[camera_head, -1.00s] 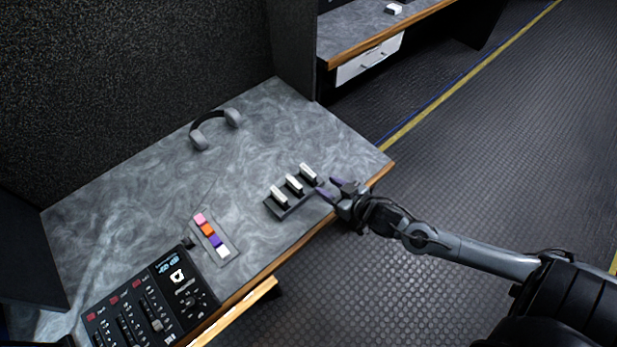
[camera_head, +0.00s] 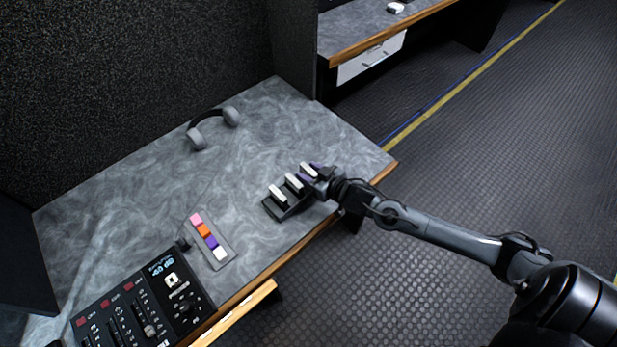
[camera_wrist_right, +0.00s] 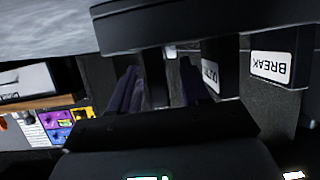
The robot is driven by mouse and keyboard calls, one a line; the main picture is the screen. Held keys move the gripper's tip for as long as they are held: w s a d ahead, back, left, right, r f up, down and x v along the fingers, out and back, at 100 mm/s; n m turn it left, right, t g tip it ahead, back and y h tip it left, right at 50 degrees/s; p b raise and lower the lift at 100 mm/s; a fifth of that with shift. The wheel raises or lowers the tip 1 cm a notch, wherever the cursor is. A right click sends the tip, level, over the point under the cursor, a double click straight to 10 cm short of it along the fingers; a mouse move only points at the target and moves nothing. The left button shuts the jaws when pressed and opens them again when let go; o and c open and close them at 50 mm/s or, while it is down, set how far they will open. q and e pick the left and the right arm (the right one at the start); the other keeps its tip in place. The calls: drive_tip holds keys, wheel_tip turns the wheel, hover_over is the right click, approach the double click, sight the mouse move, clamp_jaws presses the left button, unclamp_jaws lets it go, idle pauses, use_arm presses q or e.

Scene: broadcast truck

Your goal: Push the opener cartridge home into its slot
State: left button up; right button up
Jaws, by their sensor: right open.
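Three dark cartridges with white tops stand in a row in a dark slotted rack (camera_head: 274,210) near the desk's front edge. The rightmost cartridge (camera_head: 308,168) is at my right gripper (camera_head: 312,173), whose purple fingers lie either side of it, open. In the right wrist view the fingers are spread, with a dark upright piece (camera_wrist_right: 155,78) between them; its label is hidden. Beside it are a cartridge with a partly hidden label starting "OUT" (camera_wrist_right: 210,72) and one labelled BREAK (camera_wrist_right: 272,67). I cannot read which is the opener or judge its depth. My left gripper is not in view.
A tray of coloured blocks (camera_head: 222,262) and a mixing console (camera_head: 140,305) lie to the left. Headphones (camera_head: 212,125) rest at the back. The desk (camera_head: 165,180) between is clear; its wooden edge (camera_head: 383,172) runs under my right arm.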

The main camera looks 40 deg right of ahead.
drive_tip(key=shift+w+f, duration=0.15)
drive_tip(key=shift+w, duration=0.2)
clamp_jaws()
